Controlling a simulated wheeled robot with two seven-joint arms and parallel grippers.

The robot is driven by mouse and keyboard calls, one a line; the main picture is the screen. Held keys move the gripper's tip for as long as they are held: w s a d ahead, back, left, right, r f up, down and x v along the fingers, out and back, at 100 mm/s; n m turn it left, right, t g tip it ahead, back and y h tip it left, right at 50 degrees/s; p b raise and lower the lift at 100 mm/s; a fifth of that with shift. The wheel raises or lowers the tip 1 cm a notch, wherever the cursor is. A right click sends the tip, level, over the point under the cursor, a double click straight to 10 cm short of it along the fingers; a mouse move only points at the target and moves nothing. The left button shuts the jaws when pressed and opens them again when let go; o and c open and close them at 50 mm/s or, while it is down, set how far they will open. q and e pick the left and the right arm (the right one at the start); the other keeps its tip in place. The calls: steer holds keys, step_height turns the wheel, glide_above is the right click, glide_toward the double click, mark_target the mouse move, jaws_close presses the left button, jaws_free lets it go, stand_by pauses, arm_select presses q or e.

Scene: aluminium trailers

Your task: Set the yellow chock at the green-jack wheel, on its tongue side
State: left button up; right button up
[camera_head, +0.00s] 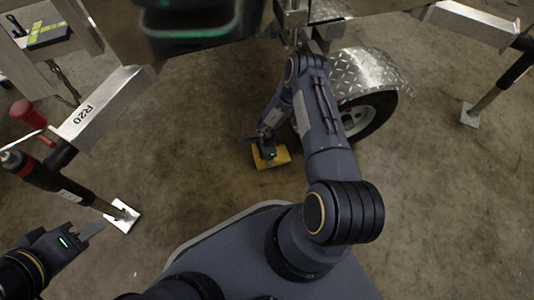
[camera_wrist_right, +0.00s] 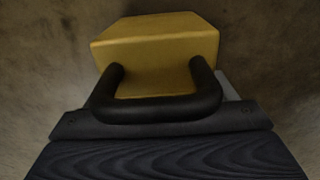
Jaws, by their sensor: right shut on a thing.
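The yellow chock (camera_head: 273,160) is low near the floor, left of the trailer wheel (camera_head: 369,117) and apart from it. My right gripper (camera_head: 266,148) is shut on it. In the right wrist view the yellow chock (camera_wrist_right: 155,47) fills the upper middle, behind a black U-shaped bar (camera_wrist_right: 165,108). I cannot tell whether its underside touches the floor. My right arm covers the wheel's left part. No green jack can be made out. My left gripper (camera_head: 92,232) is empty at the lower left; its finger gap is unclear.
A silver tread-plate fender (camera_head: 374,78) covers the wheel's top. Another jack (camera_head: 492,92) stands at right. Floor between chock and left jack is clear.

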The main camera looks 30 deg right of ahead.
steer(key=o, duration=1.4)
steer(key=shift+r, duration=0.45)
step_height(320, 180, up, 11)
steer(key=p, duration=0.5)
steer(key=shift+r, duration=0.1)
